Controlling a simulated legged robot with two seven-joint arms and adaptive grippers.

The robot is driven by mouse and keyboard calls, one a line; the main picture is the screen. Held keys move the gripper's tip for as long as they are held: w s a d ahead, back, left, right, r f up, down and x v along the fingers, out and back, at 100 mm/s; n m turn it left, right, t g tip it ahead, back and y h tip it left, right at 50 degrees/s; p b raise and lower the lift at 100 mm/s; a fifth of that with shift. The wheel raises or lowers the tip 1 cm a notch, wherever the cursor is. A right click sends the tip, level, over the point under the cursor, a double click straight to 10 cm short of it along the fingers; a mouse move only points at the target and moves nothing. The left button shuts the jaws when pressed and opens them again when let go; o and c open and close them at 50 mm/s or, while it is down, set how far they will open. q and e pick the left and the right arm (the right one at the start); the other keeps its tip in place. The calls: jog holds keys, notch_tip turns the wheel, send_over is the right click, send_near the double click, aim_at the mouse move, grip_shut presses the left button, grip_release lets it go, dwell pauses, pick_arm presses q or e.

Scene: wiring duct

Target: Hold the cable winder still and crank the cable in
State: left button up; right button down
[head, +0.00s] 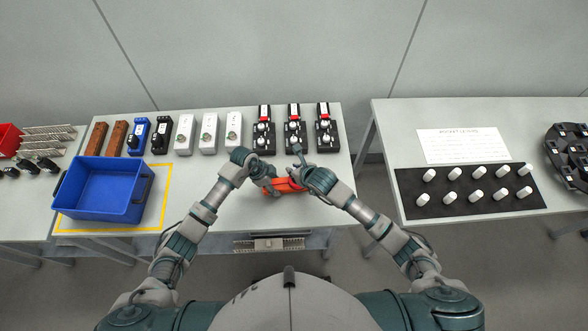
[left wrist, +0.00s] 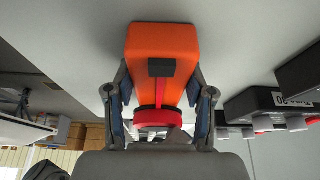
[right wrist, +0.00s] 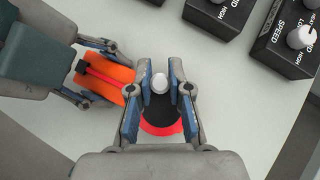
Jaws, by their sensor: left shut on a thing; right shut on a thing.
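The cable winder (head: 286,186) is an orange body on the table near its front edge, between my two grippers. In the left wrist view its orange body (left wrist: 162,52) shows a black block and a red cable running to a red reel (left wrist: 157,118). My left gripper (head: 268,186) is shut on the orange body (right wrist: 108,78), a finger on each side. My right gripper (right wrist: 159,92) is shut on the pale round crank knob (right wrist: 159,83), above the black centre of the red-rimmed reel (right wrist: 162,122). In the head view my right gripper (head: 299,178) partly hides the reel.
Black control boxes (head: 293,130) with knobs stand behind the winder. White, blue and brown items line the table's back. A blue bin (head: 103,190) stands left inside a yellow outline. A second table (head: 395,140) with a black mat (head: 470,192) is right, across a gap.

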jog(key=shift+d+m, duration=0.2)
jog(key=shift+m, duration=0.1)
dwell(0.4)
jog(key=c, duration=1.1)
grip_release()
jog(key=shift+o, duration=0.2)
jog(key=v, duration=1.2)
jog(key=shift+a+f, duration=0.1)
